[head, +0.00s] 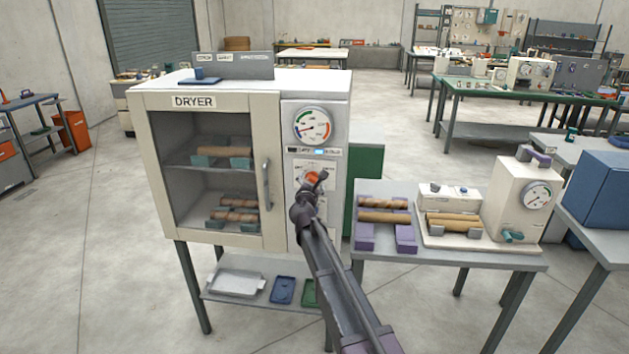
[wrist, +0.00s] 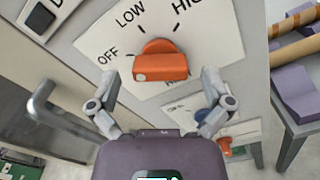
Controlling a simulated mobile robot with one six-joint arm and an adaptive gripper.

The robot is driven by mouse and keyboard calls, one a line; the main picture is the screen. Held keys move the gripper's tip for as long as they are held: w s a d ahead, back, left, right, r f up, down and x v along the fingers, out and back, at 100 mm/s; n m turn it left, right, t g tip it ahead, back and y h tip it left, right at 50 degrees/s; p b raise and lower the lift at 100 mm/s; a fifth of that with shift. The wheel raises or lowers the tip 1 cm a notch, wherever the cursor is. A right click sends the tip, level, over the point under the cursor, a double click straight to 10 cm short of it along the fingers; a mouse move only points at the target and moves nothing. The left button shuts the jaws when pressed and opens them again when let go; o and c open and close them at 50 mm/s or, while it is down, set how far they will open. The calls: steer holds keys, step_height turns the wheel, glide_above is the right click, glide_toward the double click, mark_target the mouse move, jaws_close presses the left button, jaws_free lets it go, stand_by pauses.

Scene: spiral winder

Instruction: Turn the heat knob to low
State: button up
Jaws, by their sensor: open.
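The orange heat knob (wrist: 160,62) is on the dryer's white dial plate, with OFF to its left, LOW at upper left and HIGH at upper right. Its bar lies about level in the wrist view, with a small pale mark at its left end, on the OFF side. My gripper (wrist: 161,82) is open, one finger on each side of the knob, with gaps to both. In the head view, the knob (head: 313,178) is partly hidden behind my gripper (head: 318,186), in front of the dryer (head: 220,102).
The dryer door handle (head: 266,185) stands out left of the panel. Below the knob is another small orange-red knob (wrist: 224,145). A side table (head: 450,255) with rolls on purple holders stands close on the right. A round gauge (head: 313,126) is above.

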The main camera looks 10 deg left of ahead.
steer(key=shift+w, duration=0.8)
